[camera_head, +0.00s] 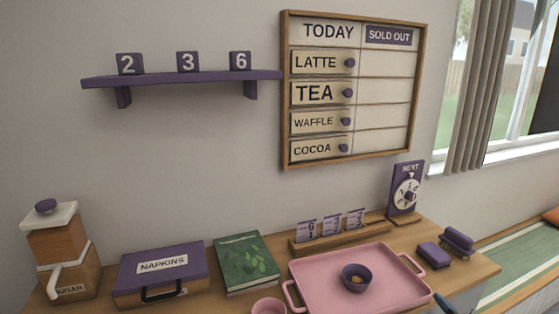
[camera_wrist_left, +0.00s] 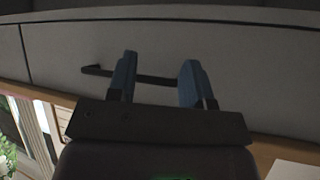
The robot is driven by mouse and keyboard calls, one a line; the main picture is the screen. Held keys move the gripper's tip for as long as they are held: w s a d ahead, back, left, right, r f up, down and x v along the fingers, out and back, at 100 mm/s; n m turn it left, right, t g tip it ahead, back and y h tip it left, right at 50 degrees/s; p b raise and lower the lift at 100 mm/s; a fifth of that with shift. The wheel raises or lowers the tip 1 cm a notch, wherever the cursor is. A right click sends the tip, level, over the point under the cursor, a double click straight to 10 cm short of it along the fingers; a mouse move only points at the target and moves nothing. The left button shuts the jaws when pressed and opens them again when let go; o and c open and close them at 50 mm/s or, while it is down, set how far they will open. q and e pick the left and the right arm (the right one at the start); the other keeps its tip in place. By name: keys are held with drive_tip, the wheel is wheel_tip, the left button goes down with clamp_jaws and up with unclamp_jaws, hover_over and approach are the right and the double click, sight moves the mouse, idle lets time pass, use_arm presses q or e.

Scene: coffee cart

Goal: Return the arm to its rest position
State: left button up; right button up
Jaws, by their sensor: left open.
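My left gripper (camera_wrist_left: 158,82) shows in the left wrist view. Its two blue fingers are spread apart with nothing between them. Behind the fingers is a pale grey panel (camera_wrist_left: 260,75) with a dark bar handle (camera_wrist_left: 150,78). The handle passes behind the fingers, and I cannot tell how far away it is. The left gripper and arm do not show in the head view. My right gripper cannot be made out in either view.
The counter holds a sugar grinder (camera_head: 54,245), napkin box (camera_head: 150,262), green book (camera_head: 243,255), pink tray (camera_head: 315,272) with a purple bowl (camera_head: 356,272), card holder (camera_head: 310,244), brushes (camera_head: 456,240) and a NEXT dial stand (camera_head: 400,205). A small blue tip (camera_head: 443,302) at lower right is unclear.

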drive_tip(key=s+a+f+m+g+h, duration=0.1)
drive_tip(key=s+f+m+g, duration=0.2)
drive_tip(key=s+f, duration=0.6)
drive_tip(key=s+a+f+m+g, duration=0.1)
drive_tip(key=s+f+m+g, duration=0.2)
drive_tip(key=s+f+m, duration=0.4)
drive_tip(key=s+f, duration=0.2)
drive_tip(key=s, duration=0.4)
drive_tip(key=shift+s+a+g+h, duration=0.3)
drive_tip(key=shift+a+g+h, duration=0.1)
